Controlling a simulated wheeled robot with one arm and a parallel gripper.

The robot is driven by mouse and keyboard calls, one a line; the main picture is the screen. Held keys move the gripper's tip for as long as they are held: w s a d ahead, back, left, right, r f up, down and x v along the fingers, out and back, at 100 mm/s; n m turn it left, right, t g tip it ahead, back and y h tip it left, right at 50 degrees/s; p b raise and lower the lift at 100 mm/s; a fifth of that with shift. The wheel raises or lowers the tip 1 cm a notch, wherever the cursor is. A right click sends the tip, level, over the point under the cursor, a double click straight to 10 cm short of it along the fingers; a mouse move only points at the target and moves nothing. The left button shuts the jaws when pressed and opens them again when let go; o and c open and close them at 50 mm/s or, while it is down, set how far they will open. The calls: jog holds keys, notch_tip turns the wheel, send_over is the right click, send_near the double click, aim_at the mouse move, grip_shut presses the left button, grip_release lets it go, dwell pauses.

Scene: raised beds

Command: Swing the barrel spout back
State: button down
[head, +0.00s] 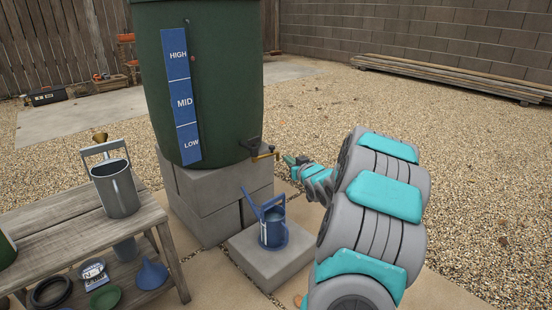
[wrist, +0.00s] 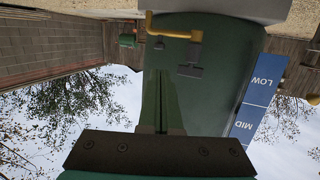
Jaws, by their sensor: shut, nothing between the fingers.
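The green barrel (head: 222,95) stands on grey blocks with a blue HIGH, MID, LOW strip on its front. Its brass spout (head: 266,155) sticks out low on the right side, beside a dark bracket. In the wrist view the spout (wrist: 172,32) shows as a yellow bent pipe near the top, with the barrel (wrist: 215,75) behind. My gripper (head: 288,159) is just right of the spout's end. In the wrist view my gripper (wrist: 160,75) is shut and empty, its tips pointing toward the spout with a gap between. I cannot tell the exact distance.
A blue watering can (head: 273,228) stands on a low paver (head: 262,262) below the spout. A wooden bench (head: 150,222) at the left holds a grey watering can (head: 118,190), with a blue funnel (head: 152,275) on its shelf. Gravel to the right is open up to stacked planks (head: 450,78).

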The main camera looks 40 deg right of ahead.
send_near(273, 148)
jog(key=x, duration=0.5)
jog(key=shift+w+f+b, duration=0.2)
jog(key=shift+b, duration=0.1)
jog(key=shift+w+d, duration=0.15)
jog(key=shift+w, duration=0.55)
jog(key=shift+r+p, duration=0.1)
jog(key=shift+p, duration=0.3)
jog(key=w+d+p, duration=0.1)
jog(key=p, duration=0.2)
jog(key=shift+w, duration=0.2)
